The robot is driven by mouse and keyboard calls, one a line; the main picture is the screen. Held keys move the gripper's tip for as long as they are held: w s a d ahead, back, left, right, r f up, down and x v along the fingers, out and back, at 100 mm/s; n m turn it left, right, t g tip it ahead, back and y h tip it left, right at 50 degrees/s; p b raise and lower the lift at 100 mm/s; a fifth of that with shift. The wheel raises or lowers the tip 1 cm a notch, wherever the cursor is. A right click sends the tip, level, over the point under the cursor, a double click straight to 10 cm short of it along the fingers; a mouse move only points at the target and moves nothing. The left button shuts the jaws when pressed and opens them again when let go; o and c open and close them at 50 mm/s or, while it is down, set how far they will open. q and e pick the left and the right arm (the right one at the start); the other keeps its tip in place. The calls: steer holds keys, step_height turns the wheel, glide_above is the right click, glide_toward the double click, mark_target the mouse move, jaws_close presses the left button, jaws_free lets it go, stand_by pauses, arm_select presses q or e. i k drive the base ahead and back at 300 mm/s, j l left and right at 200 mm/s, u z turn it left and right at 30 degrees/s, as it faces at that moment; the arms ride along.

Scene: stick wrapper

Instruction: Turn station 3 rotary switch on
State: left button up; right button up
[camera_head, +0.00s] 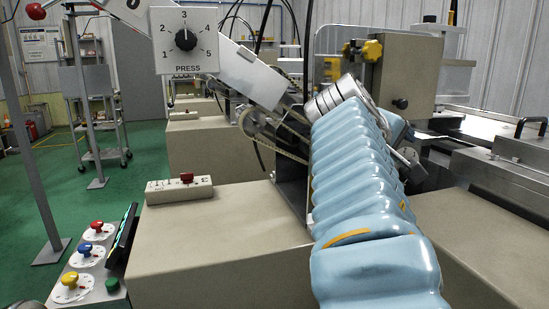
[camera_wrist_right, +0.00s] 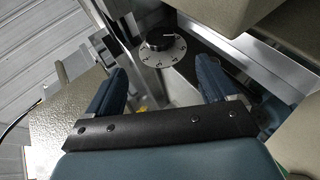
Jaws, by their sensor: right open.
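Which control is the station 3 rotary switch cannot be told for sure. A low pale box (camera_head: 165,193) with a red knob (camera_head: 187,177) and small dark markings sits on the beige machine top in the head view. A PRESS dial (camera_head: 185,40) with a black knob and numbers 1 to 5 hangs at the upper left. In the right wrist view, a black knob on a round numbered dial (camera_wrist_right: 160,50) shows beyond and between my fingers. My right gripper (camera_wrist_right: 160,72) is open and empty, apart from that dial. My left gripper is out of view.
A panel with red, blue and yellow knobs (camera_head: 84,255) and a green button (camera_head: 112,285) stands at the lower left. A chain drive (camera_head: 262,130) is mid-view. A yellow knob (camera_head: 372,50) sits on a beige housing (camera_head: 410,75) at the upper right. The beige top is mostly clear.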

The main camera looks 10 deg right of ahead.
mark_target(187, 177)
steer(key=k+j, duration=0.15)
steer(key=j, duration=0.15)
steer(key=k+j, duration=0.1)
steer(key=j, duration=0.25)
steer(key=k+j, duration=0.15)
steer(key=j, duration=0.15)
steer(key=k+j, duration=0.1)
steer(key=j, duration=0.25)
